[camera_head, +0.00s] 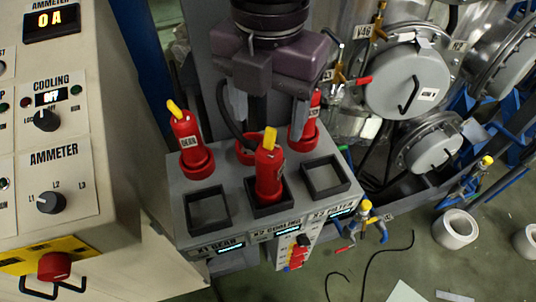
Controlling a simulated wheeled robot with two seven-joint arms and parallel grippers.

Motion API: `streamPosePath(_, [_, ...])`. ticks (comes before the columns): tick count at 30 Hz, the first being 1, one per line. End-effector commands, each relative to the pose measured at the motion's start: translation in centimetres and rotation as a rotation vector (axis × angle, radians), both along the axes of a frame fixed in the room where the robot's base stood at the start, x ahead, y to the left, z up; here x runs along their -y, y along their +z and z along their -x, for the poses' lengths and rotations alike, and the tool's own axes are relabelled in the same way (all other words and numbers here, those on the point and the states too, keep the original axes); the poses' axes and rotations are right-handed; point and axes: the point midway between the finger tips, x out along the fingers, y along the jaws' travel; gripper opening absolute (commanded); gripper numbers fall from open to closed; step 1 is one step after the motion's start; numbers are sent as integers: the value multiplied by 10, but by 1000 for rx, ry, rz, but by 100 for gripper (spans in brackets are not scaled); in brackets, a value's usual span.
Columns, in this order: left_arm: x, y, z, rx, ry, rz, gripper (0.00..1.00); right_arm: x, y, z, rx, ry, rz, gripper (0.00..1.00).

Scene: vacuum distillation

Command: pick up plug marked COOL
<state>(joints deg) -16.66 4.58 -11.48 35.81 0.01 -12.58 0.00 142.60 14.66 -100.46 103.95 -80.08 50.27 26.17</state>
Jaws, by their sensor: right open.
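A red plug with a yellow top (269,178) stands in the middle front socket of the grey box, above the K2 COOLING label. Its side label is turned away and I cannot read it. My right gripper (268,110) comes down from the top, open and empty, with its fingers above and behind this plug. A cable hangs by its left finger. A second red plug (187,140), whose label looks like GEAR, stands at the back left. A third red plug (305,122) stands at the back right, partly hidden by my right gripper. My left gripper is out of view.
The grey socket box (228,188) has empty square sockets at front left (208,208) and front right (325,177). A control panel (62,130) with knobs stands at left. Metal vessels and valves (405,85) crowd the right. Floor shows at lower right.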

Motion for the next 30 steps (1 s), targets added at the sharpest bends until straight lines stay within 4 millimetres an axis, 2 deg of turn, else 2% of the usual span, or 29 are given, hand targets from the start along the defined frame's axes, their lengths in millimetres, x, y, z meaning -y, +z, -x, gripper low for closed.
streamPosePath(11, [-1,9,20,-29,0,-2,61,2,-36,2,-1,-1,15,62])
streamPosePath(18, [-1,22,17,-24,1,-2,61,2,-70,0,1,-2,14,62])
streamPosePath(27, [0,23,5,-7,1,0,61,1,-77,0,3,-3,11,62])
streamPosePath(30, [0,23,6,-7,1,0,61,1,-77,0,3,-2,11,49])
